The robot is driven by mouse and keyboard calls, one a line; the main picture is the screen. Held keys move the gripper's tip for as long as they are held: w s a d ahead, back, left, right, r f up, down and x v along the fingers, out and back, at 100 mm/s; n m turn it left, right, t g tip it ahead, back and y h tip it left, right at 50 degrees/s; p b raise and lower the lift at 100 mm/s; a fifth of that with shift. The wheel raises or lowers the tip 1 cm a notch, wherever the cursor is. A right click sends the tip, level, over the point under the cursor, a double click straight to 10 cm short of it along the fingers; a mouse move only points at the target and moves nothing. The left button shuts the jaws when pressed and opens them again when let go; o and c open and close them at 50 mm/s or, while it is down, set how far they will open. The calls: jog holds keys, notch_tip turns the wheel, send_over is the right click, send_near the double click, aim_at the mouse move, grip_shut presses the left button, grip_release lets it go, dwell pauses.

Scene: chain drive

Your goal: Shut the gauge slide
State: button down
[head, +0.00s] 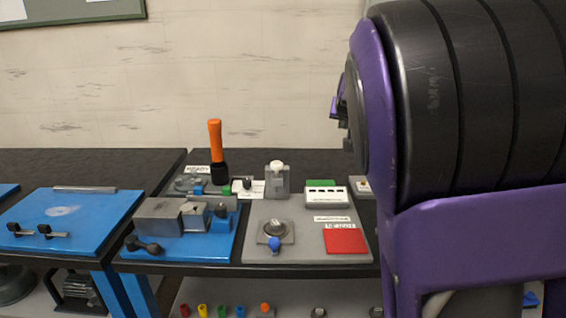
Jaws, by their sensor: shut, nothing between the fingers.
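No part is clearly readable as the gauge slide at this size. A blue fixture (181,252) on the bench carries a large grey block (158,219), a smaller grey block (195,215) to its right and a black-knobbed handle (144,246) in front. To its right, a grey plate (290,252) carries a round metal dial (275,228) with a blue knob (275,244). I cannot tell whether any slide is open or shut. My purple and black arm fills the right side; my gripper's fingertips do not show.
An orange-handled tool (215,142) stands upright at the back. A white-capped grey block (277,182), a white slotted box (326,196) and a red pad (345,240) are nearby. A blue board (68,218) lies at left. Small coloured pieces line the lower shelf (215,297).

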jog(key=s+a+f+n+g+y+p, duration=0.15)
jog(key=s+f+n, duration=0.3)
jog(key=f, duration=0.55)
jog(key=s+a+f+n+g+y+p, duration=0.1)
jog(key=s+f+n+g, duration=0.3)
jog(key=f, duration=0.6)
jog(key=s+a+r+n+y+p, duration=0.35)
jog(key=s+a+n, duration=0.75)
jog(key=s, duration=0.5)
send_near(277, 248)
jog(key=shift+w+a+f+b, duration=0.15)
jog(key=shift+w+a+f, duration=0.15)
jog(key=shift+a+f, duration=0.45)
jog(key=shift+w+a+f+b, duration=0.15)
jog(key=shift+w+a+f, duration=0.2)
jog(key=shift+f, duration=0.65)
jog(key=shift+w+a+f+b, duration=0.15)
jog(key=shift+w+a+f, duration=0.15)
jog(key=shift+a+f, duration=0.5)
jog(key=shift+d+f, duration=0.1)
jog(key=shift+d, duration=0.05)
